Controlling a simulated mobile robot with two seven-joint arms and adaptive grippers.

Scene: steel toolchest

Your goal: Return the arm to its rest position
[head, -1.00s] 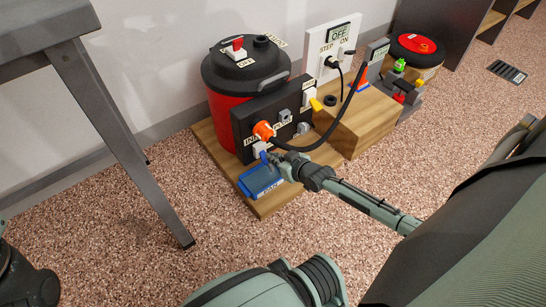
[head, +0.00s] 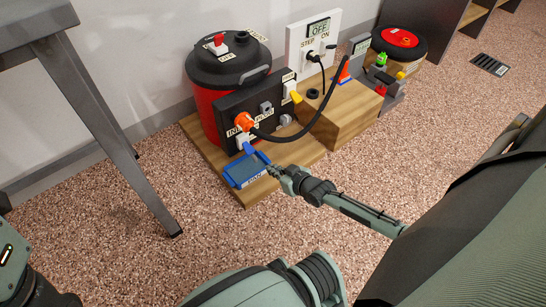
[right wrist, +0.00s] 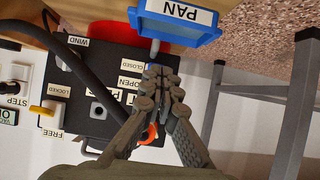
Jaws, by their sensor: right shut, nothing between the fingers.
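My right gripper (head: 278,173) is shut and empty, just right of the blue pan (head: 236,176) in the head view. In the right wrist view the right gripper (right wrist: 160,75) points toward the black panel, with the blue pan (right wrist: 180,28) beyond its fingertips. I cannot tell whether the fingers touch anything. My left gripper cannot be made out; only a piece of my left arm shows at the lower left of the head view.
A red and black drum (head: 205,100) stands behind the black panel (head: 262,125) with an orange fitting (head: 243,121) and black hose. A wooden block (head: 345,112) and white switch board (head: 300,42) stand to the right. A grey metal table (head: 100,125) is at left; the speckled floor is clear.

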